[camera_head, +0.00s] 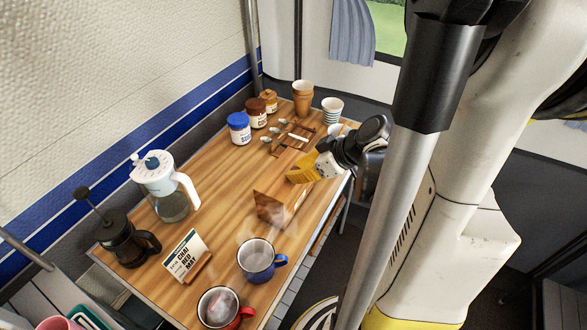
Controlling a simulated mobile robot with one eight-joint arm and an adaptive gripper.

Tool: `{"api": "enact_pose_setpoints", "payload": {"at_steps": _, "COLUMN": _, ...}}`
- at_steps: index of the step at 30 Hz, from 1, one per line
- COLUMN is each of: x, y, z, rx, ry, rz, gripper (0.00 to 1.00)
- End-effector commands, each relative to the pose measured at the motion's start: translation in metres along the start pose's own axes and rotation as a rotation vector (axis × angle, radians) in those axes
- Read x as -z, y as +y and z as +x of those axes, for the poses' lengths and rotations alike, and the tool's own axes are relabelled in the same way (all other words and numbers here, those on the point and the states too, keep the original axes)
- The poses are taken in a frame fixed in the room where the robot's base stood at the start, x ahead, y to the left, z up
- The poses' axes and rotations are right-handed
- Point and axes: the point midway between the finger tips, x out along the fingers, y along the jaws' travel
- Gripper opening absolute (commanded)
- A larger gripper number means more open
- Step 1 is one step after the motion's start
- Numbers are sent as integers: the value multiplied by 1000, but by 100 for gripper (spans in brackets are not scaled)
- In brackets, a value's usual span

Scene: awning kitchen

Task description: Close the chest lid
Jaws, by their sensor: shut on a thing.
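A small brown wooden box (269,207), which appears to be the chest, sits near the middle of the wooden table. Its side shows a slanted, wedge-like outline; I cannot tell clearly how far its lid stands open. My gripper (292,177), with yellow fingers, reaches in from the right, just behind and above the box. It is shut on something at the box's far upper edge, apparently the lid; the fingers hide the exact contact.
On the table (217,215), a blue mug (256,262), red-handled mug (219,307) and card sign (185,256) stand in front. A white pitcher (160,180) and French press (124,238) stand left. Jars (239,128), cups (303,98) and a spoon tray (289,137) are behind.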

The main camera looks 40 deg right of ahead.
Motion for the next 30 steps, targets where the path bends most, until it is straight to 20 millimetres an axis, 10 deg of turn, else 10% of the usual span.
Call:
{"api": "enact_pose_setpoints", "payload": {"at_steps": 16, "x": -6, "y": -1, "z": 1, "rx": 1, "ry": -9, "rz": -2, "gripper": 0}}
{"api": "enact_pose_setpoints", "payload": {"at_steps": 19, "x": -6, "y": -1, "z": 1, "rx": 1, "ry": -8, "rz": -2, "gripper": 43}}
{"api": "enact_pose_setpoints", "payload": {"at_steps": 30, "x": -5, "y": 0, "z": 0, "rx": 0, "ry": -6, "rz": -1, "gripper": 43}}
